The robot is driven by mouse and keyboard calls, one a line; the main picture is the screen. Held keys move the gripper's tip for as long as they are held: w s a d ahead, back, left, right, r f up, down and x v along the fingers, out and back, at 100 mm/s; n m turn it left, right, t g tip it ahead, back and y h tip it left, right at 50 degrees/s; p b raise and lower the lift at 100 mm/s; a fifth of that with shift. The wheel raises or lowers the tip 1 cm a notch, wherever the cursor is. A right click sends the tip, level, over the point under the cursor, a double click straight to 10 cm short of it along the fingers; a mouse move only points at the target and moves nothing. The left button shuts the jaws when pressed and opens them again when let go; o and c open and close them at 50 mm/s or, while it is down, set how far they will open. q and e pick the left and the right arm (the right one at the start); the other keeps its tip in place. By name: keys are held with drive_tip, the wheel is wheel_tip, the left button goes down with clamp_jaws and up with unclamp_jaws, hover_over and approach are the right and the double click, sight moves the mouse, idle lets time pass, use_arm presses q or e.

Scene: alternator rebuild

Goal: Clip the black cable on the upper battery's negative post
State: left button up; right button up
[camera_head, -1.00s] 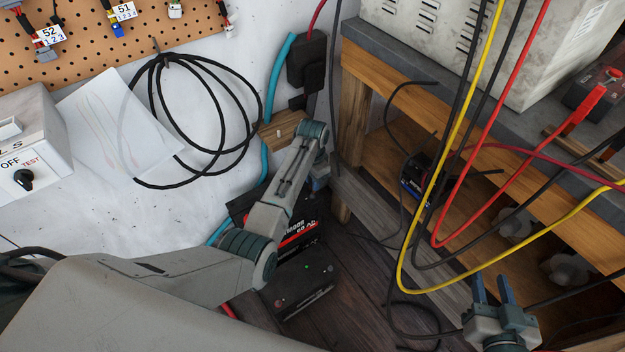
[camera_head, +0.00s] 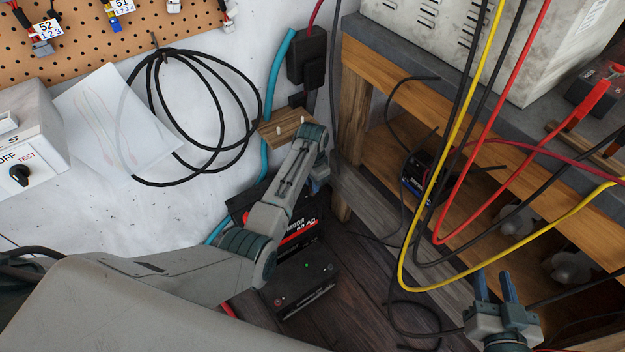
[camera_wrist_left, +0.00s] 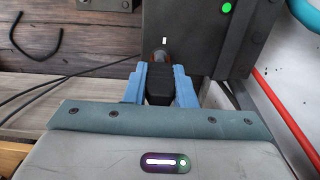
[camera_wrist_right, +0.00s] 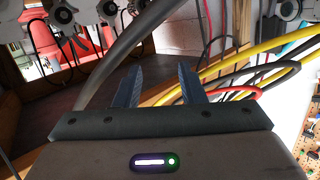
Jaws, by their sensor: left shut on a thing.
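My left gripper (camera_wrist_left: 159,86) is shut on a black clip (camera_wrist_left: 160,92) in the left wrist view. The clip's tip meets or nearly meets a small brownish post (camera_wrist_left: 160,54) at the edge of a dark battery (camera_wrist_left: 190,28) with a green dot; I cannot tell if it grips it. In the head view, a black battery with a red label (camera_head: 298,238) lies partly behind my left arm, and another dark battery top with a green dot (camera_head: 305,285) shows below it. The left fingertips (camera_head: 320,186) are mostly hidden there. My right gripper (camera_head: 496,288) is open and empty; it also shows in the right wrist view (camera_wrist_right: 160,88).
A wooden bench (camera_head: 440,105) stands at the right, with yellow (camera_head: 480,282), red and black cables hanging before it, close to my right gripper. A coiled black cable (camera_head: 165,115) hangs on the white wall. A teal hose (camera_head: 273,90) runs down behind my left arm.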

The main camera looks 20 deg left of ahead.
use_arm(q)
drive_tip(key=shift+f, duration=0.1)
drive_tip(key=o, duration=0.8)
